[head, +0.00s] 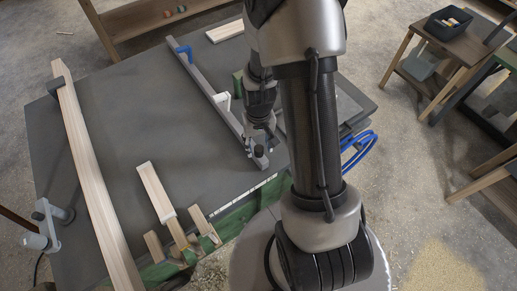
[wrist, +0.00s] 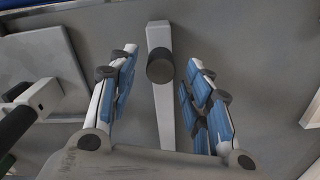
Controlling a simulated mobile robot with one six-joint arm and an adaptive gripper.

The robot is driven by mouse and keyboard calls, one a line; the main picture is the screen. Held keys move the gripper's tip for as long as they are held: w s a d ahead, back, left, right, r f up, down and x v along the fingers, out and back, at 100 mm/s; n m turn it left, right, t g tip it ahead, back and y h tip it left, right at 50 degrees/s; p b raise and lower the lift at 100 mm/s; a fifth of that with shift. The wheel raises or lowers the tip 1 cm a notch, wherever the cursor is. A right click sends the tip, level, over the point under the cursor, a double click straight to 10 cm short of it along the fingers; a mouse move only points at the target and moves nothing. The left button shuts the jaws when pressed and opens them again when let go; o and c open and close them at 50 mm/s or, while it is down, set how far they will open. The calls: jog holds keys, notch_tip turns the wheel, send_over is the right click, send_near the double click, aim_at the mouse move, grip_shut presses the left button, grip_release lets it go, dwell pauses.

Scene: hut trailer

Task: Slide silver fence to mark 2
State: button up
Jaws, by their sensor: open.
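In the wrist view, a silver bar (wrist: 164,105) with a dark round knob (wrist: 160,67) lies between the two fingers of my gripper (wrist: 158,80). The fingers are apart, with a gap on both sides of the knob. In the head view, my gripper (head: 257,146) is low over the near end of a long grey rail (head: 207,87) on the dark table. I cannot tell for certain which piece is the silver fence, as my arm covers part of the area. No mark 2 is readable.
A blue clamp handle (head: 184,51) and a white handle (head: 222,100) sit along the rail. A long wooden board (head: 92,170) lies at the left of the table (head: 133,110). A short wooden piece (head: 156,190) lies near the front edge. The table between is clear.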

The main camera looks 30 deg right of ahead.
jog(key=shift+f, duration=1.05)
jog(key=shift+c, duration=0.5)
grip_shut()
